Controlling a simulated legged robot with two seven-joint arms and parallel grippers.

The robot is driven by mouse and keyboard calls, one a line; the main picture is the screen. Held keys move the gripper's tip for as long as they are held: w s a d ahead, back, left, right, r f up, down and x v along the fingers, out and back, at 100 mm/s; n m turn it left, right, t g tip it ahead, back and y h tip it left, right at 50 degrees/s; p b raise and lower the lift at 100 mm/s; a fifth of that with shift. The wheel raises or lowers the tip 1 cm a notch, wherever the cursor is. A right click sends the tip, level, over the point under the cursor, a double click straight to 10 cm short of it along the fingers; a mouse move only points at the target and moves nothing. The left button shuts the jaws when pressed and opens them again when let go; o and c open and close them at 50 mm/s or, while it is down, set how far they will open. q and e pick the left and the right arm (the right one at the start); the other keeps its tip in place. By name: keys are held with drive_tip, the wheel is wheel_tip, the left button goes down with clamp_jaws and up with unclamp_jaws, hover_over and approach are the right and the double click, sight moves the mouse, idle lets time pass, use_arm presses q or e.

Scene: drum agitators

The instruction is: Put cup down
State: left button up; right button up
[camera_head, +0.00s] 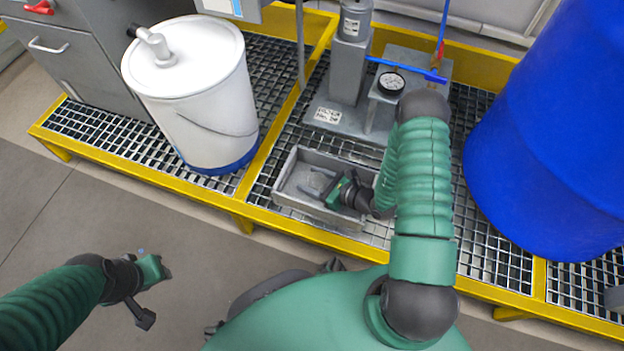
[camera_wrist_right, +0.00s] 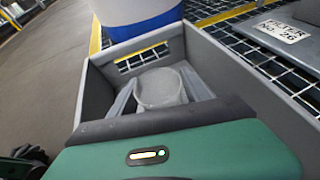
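A small pale grey, see-through cup (camera_wrist_right: 160,88) is inside a grey open-topped box (camera_wrist_right: 262,85) in the right wrist view. My right gripper (camera_head: 314,182) reaches down into this box (camera_head: 352,167) in the head view. Its two grey fingers (camera_wrist_right: 158,92) stand apart, one on each side of the cup; I cannot tell whether they press on it. The cup's lower part is hidden by my gripper body, and I cannot tell whether its base touches the box floor. In the head view the cup barely shows. My left gripper (camera_head: 154,291) hangs over the floor, away from the box.
The box sits on a yellow-framed grating (camera_head: 278,132). A white drum (camera_head: 200,95) stands to its left and a blue drum (camera_head: 555,130) to the right.

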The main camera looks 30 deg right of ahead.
drive_tip(key=shift+o, duration=0.7)
